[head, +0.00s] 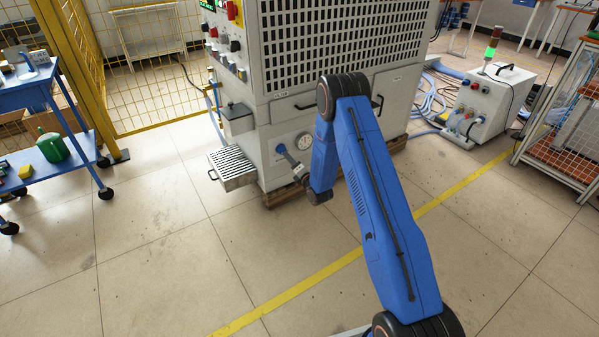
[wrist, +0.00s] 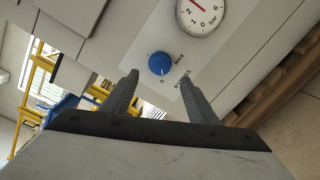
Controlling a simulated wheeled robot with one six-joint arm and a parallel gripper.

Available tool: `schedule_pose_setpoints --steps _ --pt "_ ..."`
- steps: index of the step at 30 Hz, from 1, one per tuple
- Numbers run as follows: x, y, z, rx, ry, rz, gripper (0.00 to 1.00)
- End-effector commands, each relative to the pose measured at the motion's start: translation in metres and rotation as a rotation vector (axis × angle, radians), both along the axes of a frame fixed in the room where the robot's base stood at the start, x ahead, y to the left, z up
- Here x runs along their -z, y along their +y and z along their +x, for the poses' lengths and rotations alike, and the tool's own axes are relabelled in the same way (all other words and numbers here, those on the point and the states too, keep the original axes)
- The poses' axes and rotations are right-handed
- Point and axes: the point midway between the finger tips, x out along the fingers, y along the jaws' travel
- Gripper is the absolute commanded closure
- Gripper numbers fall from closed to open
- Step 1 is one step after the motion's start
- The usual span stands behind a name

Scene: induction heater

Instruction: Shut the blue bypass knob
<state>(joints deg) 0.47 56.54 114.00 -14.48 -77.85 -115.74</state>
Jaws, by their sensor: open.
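The blue bypass knob (wrist: 158,63) sits on a pale label plate on the heater's panel in the wrist view, with "MAX" and "BYPASS" printed beside it. A round pressure gauge (wrist: 203,14) marked in bar is above and right of it. My gripper (wrist: 156,82) is open and empty, its two fingers pointing at the panel. The knob shows between and just beyond the fingertips, apart from them.
The grey heater cabinet (head: 345,50) stands on a wooden pallet. A slotted metal tray (head: 232,166) juts out left of my gripper. A blue cart (head: 55,163) stands far left by a yellow mesh fence (head: 150,100). The floor in front is clear.

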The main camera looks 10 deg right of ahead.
Motion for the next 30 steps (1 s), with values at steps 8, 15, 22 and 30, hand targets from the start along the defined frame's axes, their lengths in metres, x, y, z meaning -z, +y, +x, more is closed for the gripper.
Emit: schedule_pose_setpoints --steps 8,15,22,30 --pt "-0.002 -0.012 -0.053 0.000 0.002 0.000 0.46" --pt "-0.004 -0.018 -0.079 -0.001 0.002 0.000 0.46" --pt "-0.004 -0.019 -0.085 -0.001 0.000 0.000 0.46" --pt "-0.004 -0.019 -0.085 -0.001 0.000 0.000 0.46"
